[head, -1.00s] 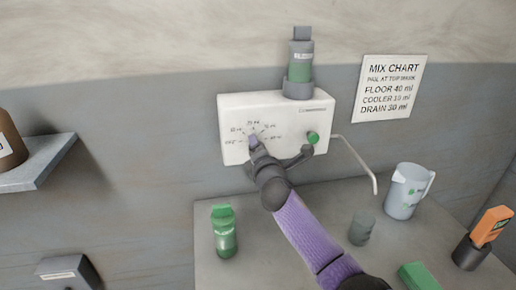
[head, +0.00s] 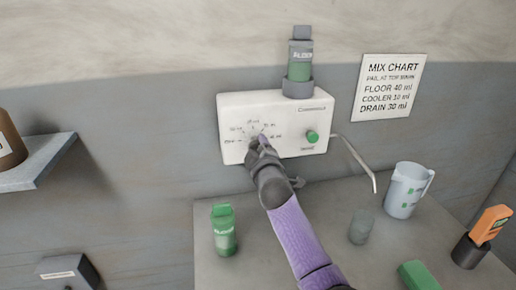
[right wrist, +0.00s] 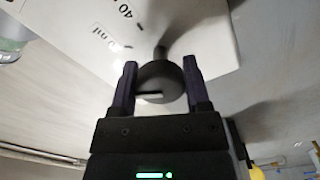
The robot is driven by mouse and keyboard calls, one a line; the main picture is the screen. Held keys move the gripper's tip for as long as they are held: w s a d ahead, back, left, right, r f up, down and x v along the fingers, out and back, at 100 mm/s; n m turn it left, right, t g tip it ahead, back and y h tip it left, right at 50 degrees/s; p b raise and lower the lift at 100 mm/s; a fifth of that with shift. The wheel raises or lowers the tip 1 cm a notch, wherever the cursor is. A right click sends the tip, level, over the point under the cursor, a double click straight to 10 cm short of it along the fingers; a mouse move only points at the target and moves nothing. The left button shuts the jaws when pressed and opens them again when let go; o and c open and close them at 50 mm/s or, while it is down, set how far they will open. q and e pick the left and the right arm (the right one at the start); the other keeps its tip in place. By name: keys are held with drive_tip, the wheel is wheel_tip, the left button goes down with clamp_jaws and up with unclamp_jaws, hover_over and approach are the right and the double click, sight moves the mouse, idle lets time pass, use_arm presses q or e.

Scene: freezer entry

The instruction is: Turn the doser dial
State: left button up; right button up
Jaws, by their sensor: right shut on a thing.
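The white doser box (head: 230,112) is mounted on the wall, with printed marks around its dial. The dark round dial (right wrist: 160,80) shows in the right wrist view between my fingers, with a pale pointer line on it; in the head view my gripper mostly hides it. My right gripper (head: 258,143) is shut on the dial, one finger on each side, also in the right wrist view (right wrist: 160,85). A green button (head: 312,136) is on the box's right side. A green bottle labelled FLOOR (head: 300,65) stands upside down in the holder on top. My left gripper is not in view.
The mix chart (head: 390,87) hangs on the wall at right. On the counter stand a green bottle (head: 223,232), a grey cup (head: 362,227), a clear jug (head: 405,190), a green block (head: 417,276) and an orange device (head: 490,226). A thin spout (head: 358,157) reaches out right of the box.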

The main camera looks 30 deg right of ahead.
drive_tip(key=m, duration=0.3)
drive_tip(key=shift+m, duration=0.4)
drive_tip(key=m+p, duration=0.1)
drive_tip(key=m, duration=0.2)
drive_tip(key=shift+a+f+m, duration=0.1)
drive_tip(key=shift+m, duration=0.2)
drive_tip(key=shift+m+p, duration=0.3)
drive_tip(key=shift+m, duration=0.9)
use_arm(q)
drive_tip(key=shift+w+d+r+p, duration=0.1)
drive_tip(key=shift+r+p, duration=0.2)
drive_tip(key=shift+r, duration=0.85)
use_arm(e)
drive_tip(key=shift+a+f+m, duration=0.1)
drive_tip(key=shift+m, duration=1.3)
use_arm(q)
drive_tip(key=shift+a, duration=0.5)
use_arm(e)
drive_tip(key=o, duration=1.3)
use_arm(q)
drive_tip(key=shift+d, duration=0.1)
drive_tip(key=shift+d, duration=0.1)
